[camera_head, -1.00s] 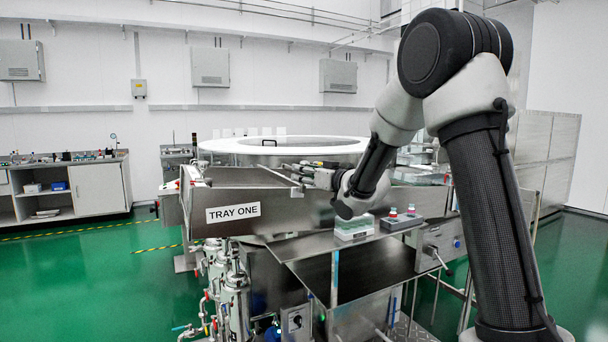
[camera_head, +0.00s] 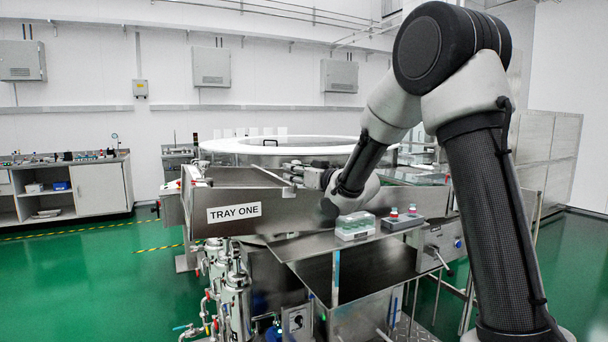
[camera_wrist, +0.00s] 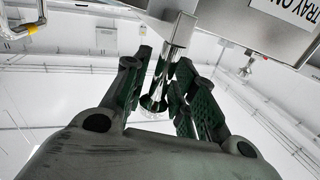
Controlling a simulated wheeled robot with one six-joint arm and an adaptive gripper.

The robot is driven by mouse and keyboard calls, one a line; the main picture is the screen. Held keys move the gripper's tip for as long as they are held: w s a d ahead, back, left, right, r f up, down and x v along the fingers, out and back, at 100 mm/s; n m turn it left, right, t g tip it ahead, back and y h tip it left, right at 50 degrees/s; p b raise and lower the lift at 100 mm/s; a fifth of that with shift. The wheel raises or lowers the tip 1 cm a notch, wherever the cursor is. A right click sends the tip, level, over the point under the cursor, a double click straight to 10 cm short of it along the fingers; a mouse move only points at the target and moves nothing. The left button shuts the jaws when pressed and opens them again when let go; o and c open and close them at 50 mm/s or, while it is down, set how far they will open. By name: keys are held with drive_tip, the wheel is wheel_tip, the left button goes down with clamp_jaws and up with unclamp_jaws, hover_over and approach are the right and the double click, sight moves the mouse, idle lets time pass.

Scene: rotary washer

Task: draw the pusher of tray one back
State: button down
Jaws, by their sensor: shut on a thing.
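Tray one (camera_head: 205,188) is a long steel trough with a white "TRAY ONE" label (camera_head: 234,212) on its side wall. My gripper (camera_head: 295,172) is at the tray's upper side, right of the label. In the wrist view my gripper (camera_wrist: 163,78) has its dark padded fingers on both sides of a shiny metal post with a flared end, the pusher's handle (camera_wrist: 182,32). It is shut on this handle. The rest of the pusher is mostly hidden by the tray wall and my gripper in the head view.
A clear box of vials (camera_head: 355,227) and a dark rack with red-capped bottles (camera_head: 403,220) stand on the steel shelf, below and right of my gripper. A large white ring (camera_head: 280,145) lies behind the tray. Pipes and valves (camera_head: 232,280) are below it.

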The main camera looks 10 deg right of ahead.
drive_tip(key=s+a+r, duration=0.1)
drive_tip(key=s+a, duration=0.1)
drive_tip(key=a, duration=0.7)
drive_tip(key=s+a+r, duration=0.1)
drive_tip(key=s+a, duration=0.1)
drive_tip(key=a, duration=0.7)
drive_tip(key=shift+s+a, duration=0.25)
drive_tip(key=shift+a, duration=0.05)
drive_tip(key=c, duration=1.4)
unclamp_jaws()
drive_tip(key=shift+a+r, duration=0.1)
drive_tip(key=shift+a, duration=0.05)
drive_tip(key=shift+s, duration=0.15)
drive_tip(key=v, duration=1.2)
